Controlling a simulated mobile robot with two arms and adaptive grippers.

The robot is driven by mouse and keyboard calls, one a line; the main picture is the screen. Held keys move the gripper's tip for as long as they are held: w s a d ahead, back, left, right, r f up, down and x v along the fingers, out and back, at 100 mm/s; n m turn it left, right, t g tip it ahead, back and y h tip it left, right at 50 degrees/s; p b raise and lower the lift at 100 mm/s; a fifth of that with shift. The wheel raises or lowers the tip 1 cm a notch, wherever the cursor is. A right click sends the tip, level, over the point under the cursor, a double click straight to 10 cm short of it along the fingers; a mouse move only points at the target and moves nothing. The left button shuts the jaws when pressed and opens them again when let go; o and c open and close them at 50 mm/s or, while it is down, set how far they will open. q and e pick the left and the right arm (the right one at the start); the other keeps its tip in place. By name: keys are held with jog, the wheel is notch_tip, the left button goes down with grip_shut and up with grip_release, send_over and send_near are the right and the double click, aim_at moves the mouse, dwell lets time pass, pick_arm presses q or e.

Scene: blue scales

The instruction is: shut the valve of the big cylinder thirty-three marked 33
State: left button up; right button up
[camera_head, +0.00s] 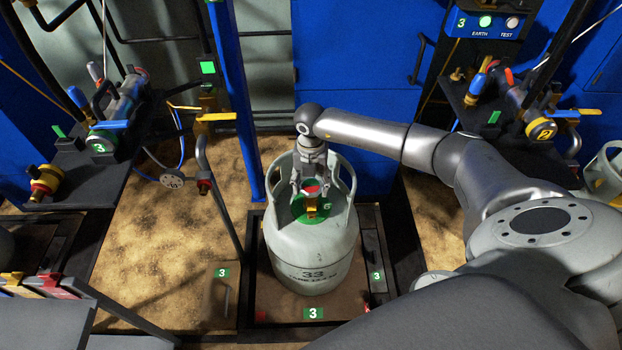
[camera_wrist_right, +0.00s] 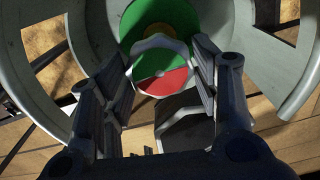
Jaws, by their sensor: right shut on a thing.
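The big cylinder (camera_head: 308,255) is pale grey-green and marked 33. It stands upright on a scale platform in the middle of the head view. Its collar (camera_head: 345,172) surrounds the top, where a green disc (camera_head: 325,207) shows. The valve handwheel (camera_head: 311,189), with red on its top, sits inside the collar. In the right wrist view the valve handwheel (camera_wrist_right: 162,72) shows a green and red face and a light rim. My right gripper (camera_head: 311,184) reaches down into the collar, its fingers on either side of the handwheel, shut on it. My left gripper is not in view.
The scale platform (camera_head: 285,308) carries green labels marked 3. A blue post (camera_head: 236,90) and a hose with a yellow-handled valve (camera_head: 215,117) stand left of the cylinder. Equipment shelves (camera_head: 75,175) flank it. Another cylinder (camera_head: 603,175) shows at the right edge.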

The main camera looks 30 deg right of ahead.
aim_at(311, 185)
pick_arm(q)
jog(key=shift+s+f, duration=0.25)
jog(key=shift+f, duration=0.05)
pick_arm(e)
jog(key=o, duration=1)
notch_tip(311, 185, up, 12)
jog(key=shift+r, duration=0.1)
dwell(0.5)
